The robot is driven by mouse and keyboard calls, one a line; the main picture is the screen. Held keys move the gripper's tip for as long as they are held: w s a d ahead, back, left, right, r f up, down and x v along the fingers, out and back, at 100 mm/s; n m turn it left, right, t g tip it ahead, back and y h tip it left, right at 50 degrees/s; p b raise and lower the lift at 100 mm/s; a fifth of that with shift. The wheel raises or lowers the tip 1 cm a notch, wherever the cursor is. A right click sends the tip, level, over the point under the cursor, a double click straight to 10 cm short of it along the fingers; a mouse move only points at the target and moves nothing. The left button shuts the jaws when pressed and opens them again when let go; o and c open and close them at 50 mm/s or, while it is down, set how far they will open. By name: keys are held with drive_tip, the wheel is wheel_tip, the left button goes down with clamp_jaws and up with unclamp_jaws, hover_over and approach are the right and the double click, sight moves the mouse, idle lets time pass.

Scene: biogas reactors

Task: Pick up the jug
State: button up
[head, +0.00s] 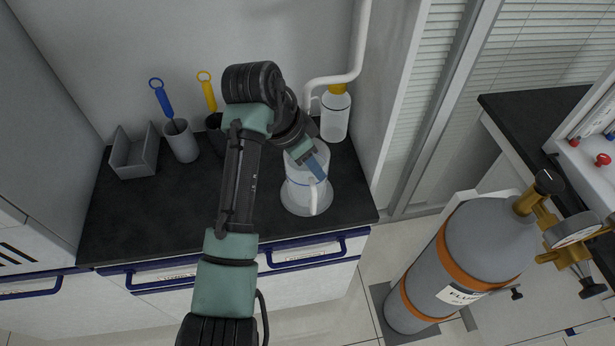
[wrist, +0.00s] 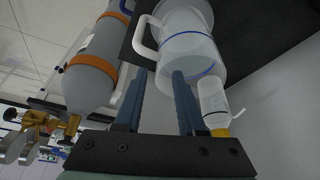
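The jug (head: 300,192) is a translucent, whitish vessel with a handle and a wide round base. It stands upright on the dark counter near its front right corner. My gripper (head: 318,168) is over the jug in the head view, partly covering its upper part. In the wrist view the jug (wrist: 190,55) is ahead of my gripper (wrist: 157,85), with its white handle (wrist: 143,35) on the left. The two blue fingers are spread apart with a clear gap between them. I cannot tell whether either finger touches the jug.
A yellow-capped wash bottle (head: 335,115) stands close behind the jug. A grey holder with a blue-handled brush (head: 180,140), a yellow-handled brush (head: 207,92) and a grey bin (head: 134,155) are at the back left. A gas cylinder (head: 465,255) stands right of the counter (head: 140,215).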

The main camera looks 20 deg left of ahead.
sight(308, 182)
drive_tip(key=x, duration=0.3)
drive_tip(key=shift+f, duration=0.2)
clamp_jaws()
drive_tip(key=shift+d, duration=0.1)
idle(1.1)
drive_tip(key=shift+r, duration=0.1)
